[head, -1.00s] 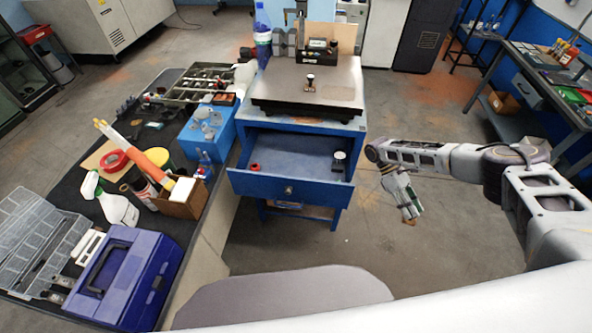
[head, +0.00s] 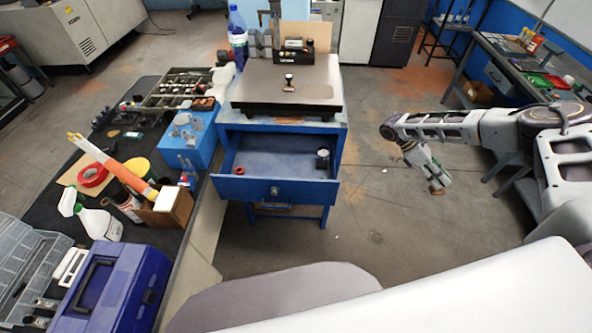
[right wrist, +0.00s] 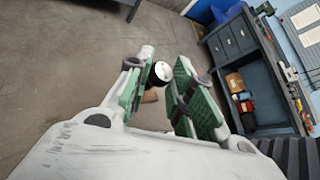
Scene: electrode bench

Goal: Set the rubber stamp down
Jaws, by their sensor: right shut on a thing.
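My right gripper (head: 433,174) hangs over open floor to the right of the blue drawer cabinet. It is shut on a rubber stamp, whose brown base (head: 438,189) shows below the fingertips. In the right wrist view the stamp's dark handle with a white top (right wrist: 161,72) sits between the green-padded fingers (right wrist: 158,88). Much of the stamp is hidden by the fingers. A similar small stamp-like thing (head: 289,79) stands on the dark plate. My left gripper is out of view.
The blue cabinet (head: 331,203) has its drawer (head: 268,165) open, with a red ring (head: 239,170) and a small black item (head: 322,161) inside. The plate (head: 312,92) on top has bare room. A cluttered bench stands left; another workbench (head: 513,79) stands right.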

